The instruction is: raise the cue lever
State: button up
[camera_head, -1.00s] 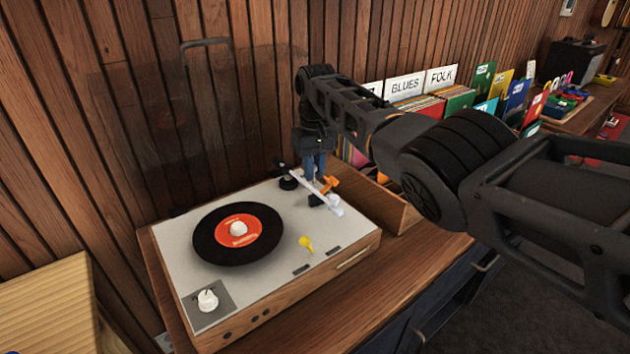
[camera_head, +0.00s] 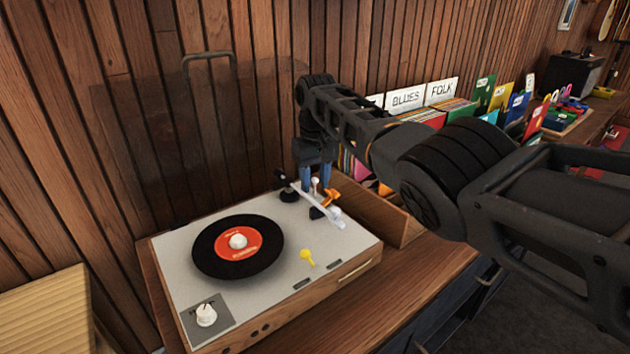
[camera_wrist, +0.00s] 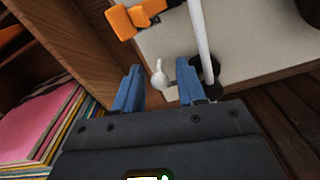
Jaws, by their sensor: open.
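The cue lever is a small white lever with a rounded knob (camera_wrist: 160,76), beside the tonearm on the turntable (camera_head: 352,238). In the head view its knob (camera_head: 315,183) shows standing up near the orange piece. My gripper (camera_wrist: 158,68) is open, with one blue finger on each side of the lever. No contact shows between the fingers and the lever. In the head view my gripper (camera_head: 318,180) points down over the back right of the turntable. The white tonearm (camera_head: 312,203) runs close by, and in the wrist view it (camera_wrist: 199,30) passes near the right finger.
An orange piece (camera_head: 331,197) stands beside the tonearm. A black record (camera_head: 209,253) with a red label lies on the platter. A yellow lever (camera_head: 306,256) and a white knob (camera_head: 205,315) are toward the front. A record bin (camera_head: 400,225) stands close on the right.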

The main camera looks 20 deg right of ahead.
aim_at(316, 179)
notch_tip(316, 179, up, 7)
jog(key=shift+s+r, duration=0.1)
jog(key=shift+r, duration=0.1)
jog(key=shift+c, duration=0.2)
